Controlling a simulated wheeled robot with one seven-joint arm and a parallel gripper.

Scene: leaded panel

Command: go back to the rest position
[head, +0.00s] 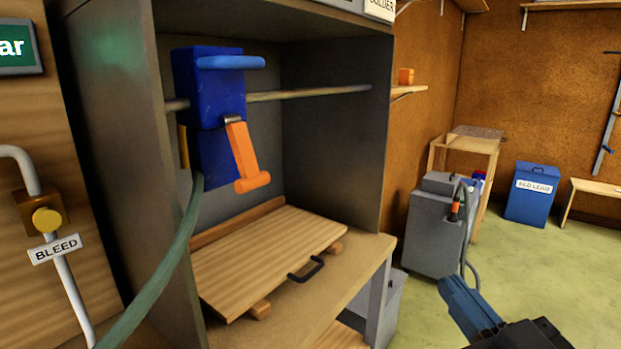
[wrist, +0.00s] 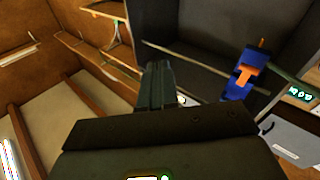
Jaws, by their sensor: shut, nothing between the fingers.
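My gripper (head: 468,303) is at the bottom right in the head view, to the right of the grey cabinet and apart from everything around it. In the wrist view my gripper (wrist: 156,84) points up the picture with its fingers together and nothing between them. The blue device (head: 209,100) with a blue handle and an orange lever (head: 243,154) hangs on a horizontal rail in the cabinet. This device also shows in the wrist view (wrist: 240,80) at the right.
A wooden board (head: 265,255) with a black handle lies on the cabinet's bench. A green hose (head: 165,270) runs down at the left. A grey machine (head: 434,228), a wooden stand (head: 465,146) and a blue bin (head: 531,205) stand farther back. Green floor (head: 540,270) is open at the right.

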